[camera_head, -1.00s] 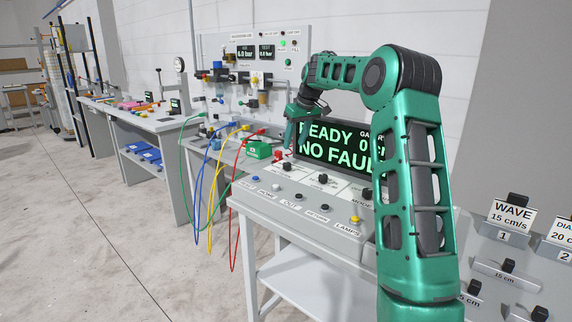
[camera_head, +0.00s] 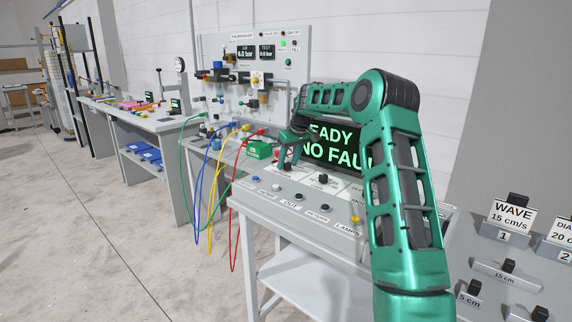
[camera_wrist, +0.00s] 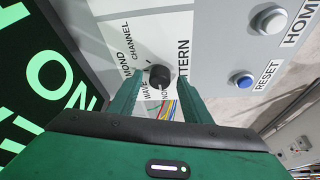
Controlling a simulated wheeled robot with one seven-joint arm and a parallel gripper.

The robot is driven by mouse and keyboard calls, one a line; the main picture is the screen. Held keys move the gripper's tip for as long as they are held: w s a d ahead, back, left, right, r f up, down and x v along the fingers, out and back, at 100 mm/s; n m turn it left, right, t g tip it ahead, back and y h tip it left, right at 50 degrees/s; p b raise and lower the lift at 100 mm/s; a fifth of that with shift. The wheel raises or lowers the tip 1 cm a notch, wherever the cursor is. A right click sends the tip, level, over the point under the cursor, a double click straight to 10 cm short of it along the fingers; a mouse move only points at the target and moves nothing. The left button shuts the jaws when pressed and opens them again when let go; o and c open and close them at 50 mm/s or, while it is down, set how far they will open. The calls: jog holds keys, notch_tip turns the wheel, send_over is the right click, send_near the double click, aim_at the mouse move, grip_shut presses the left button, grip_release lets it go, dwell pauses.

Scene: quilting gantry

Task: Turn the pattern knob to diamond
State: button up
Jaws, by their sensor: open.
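The pattern knob (camera_wrist: 157,76) is a dark round knob on a white plate (camera_wrist: 165,30) lettered "PATTERN", with "CHANNEL", "WAVE" and a partly hidden "…MOND" around it in the wrist view. A light mark shows on the knob, but I cannot tell surely which word it points at. My gripper (camera_wrist: 157,88) is open, with one finger on each side of the knob. I cannot tell whether either finger touches it. In the head view my gripper (camera_head: 287,162) points down at the left end of the console, mostly hiding the knob.
A black display (camera_head: 335,143) with green text stands behind the plate. A blue reset button (camera_wrist: 242,80) and a white home button (camera_wrist: 267,20) are close by. Another black knob (camera_head: 322,179) sits to the right. Coloured hoses (camera_head: 215,165) hang at the left.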

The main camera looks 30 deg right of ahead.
jog(key=c, duration=1)
jog(key=shift+a, duration=0.25)
jog(key=shift+c, duration=0.2)
jog(key=shift+d, duration=0.15)
